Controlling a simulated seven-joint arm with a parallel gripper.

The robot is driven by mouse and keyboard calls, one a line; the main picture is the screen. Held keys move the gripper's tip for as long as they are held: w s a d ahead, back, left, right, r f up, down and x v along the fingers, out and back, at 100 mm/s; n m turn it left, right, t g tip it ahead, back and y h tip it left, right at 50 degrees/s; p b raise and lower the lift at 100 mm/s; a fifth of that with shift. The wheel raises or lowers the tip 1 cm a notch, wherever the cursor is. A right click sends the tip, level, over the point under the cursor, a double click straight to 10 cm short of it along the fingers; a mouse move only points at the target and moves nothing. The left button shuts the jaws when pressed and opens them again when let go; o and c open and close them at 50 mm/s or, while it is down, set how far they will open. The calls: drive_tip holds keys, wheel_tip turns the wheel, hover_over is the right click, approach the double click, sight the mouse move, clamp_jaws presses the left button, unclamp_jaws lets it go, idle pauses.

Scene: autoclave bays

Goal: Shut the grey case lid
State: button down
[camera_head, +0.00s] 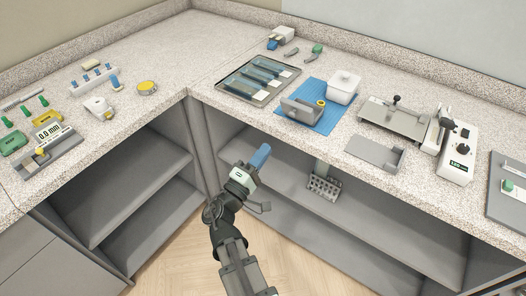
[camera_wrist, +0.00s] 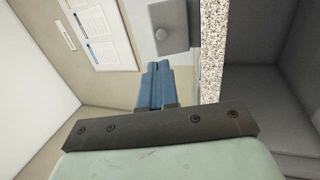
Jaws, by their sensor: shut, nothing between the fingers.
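A grey open-topped piece (camera_head: 300,109) lies on a blue mat on the right-hand counter. It looks like the grey case, with one side raised, but I cannot clearly tell lid from body. My gripper (camera_head: 260,156), with blue fingers, is in the air in front of the counter's edge, below and to the left of that piece and apart from it. In the wrist view the blue fingers (camera_wrist: 157,88) are together with nothing between them. A grey plate with a round knob (camera_wrist: 174,22) shows beyond the fingertips; I cannot tell whether it is the same piece.
The speckled counter edge (camera_wrist: 212,50) runs beside my fingers; open shelves (camera_head: 330,200) lie below.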

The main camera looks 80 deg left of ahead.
sight(290, 115)
drive_tip(key=x, duration=1.1)
drive_tip(key=shift+w+a, duration=0.1)
drive_tip(key=shift+a, duration=0.05)
